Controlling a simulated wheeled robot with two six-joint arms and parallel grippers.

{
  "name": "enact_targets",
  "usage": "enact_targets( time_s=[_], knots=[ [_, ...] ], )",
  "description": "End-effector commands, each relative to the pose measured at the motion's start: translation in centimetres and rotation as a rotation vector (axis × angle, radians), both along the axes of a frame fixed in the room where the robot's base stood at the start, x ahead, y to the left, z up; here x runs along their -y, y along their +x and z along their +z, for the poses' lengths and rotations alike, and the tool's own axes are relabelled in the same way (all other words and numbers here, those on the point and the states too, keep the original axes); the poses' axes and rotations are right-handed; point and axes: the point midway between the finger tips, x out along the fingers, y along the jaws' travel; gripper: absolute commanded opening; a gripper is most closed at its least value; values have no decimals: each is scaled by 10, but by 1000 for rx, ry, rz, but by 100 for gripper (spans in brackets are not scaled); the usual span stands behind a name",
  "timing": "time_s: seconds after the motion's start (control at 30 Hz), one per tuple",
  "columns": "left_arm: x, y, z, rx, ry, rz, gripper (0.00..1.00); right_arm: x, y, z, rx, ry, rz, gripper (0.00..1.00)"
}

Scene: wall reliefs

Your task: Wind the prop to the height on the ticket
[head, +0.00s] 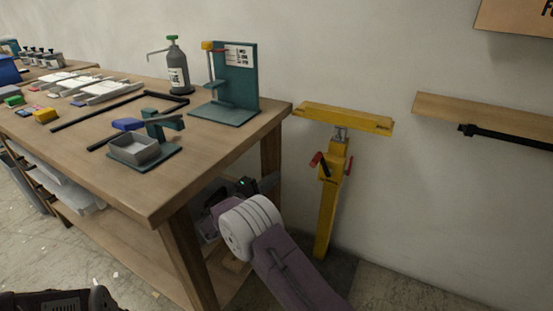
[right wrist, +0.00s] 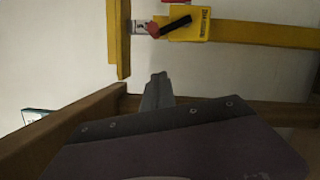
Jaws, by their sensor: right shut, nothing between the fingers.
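The yellow prop (head: 328,210) stands upright on the floor by the wall, right of the workbench. A flat yellow head bar (head: 345,117) tops it. A red-gripped crank (head: 318,160) and another red-and-black handle show on its upper body. In the right wrist view the prop's yellow body (right wrist: 190,24) appears sideways, with a black arm and red part on it. My right gripper (head: 269,182) is shut and empty, left of the prop, near the bench leg and apart from the crank. Its closed fingers show in the right wrist view (right wrist: 158,88). No ticket is clearly identifiable. My left gripper is out of view.
The wooden workbench (head: 200,160) has its corner and leg close to my right arm. On it are a teal stand with a printed card (head: 238,55), a grey tray (head: 134,149) and a pump bottle (head: 178,75). A wall shelf (head: 480,118) is at right.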

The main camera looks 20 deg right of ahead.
Motion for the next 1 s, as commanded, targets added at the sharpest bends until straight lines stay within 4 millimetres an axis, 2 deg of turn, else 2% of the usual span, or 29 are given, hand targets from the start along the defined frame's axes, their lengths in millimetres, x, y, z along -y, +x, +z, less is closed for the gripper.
enact_targets(
  time_s=[0.13, 0.23, 0.63, 0.8, 1.0],
  knots=[
    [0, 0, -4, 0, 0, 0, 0, 4, 2, -2, 1, 1, -1, 0],
    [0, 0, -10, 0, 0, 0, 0, 16, 8, -2, 0, 2, -2, 0],
    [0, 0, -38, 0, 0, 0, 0, 93, 46, 3, 1, 0, -1, 0],
    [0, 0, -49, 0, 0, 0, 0, 107, 25, 12, -2, 0, 2, 0],
    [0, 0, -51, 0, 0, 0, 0, 113, 16, 16, -3, 1, 3, 0]
  ],
)
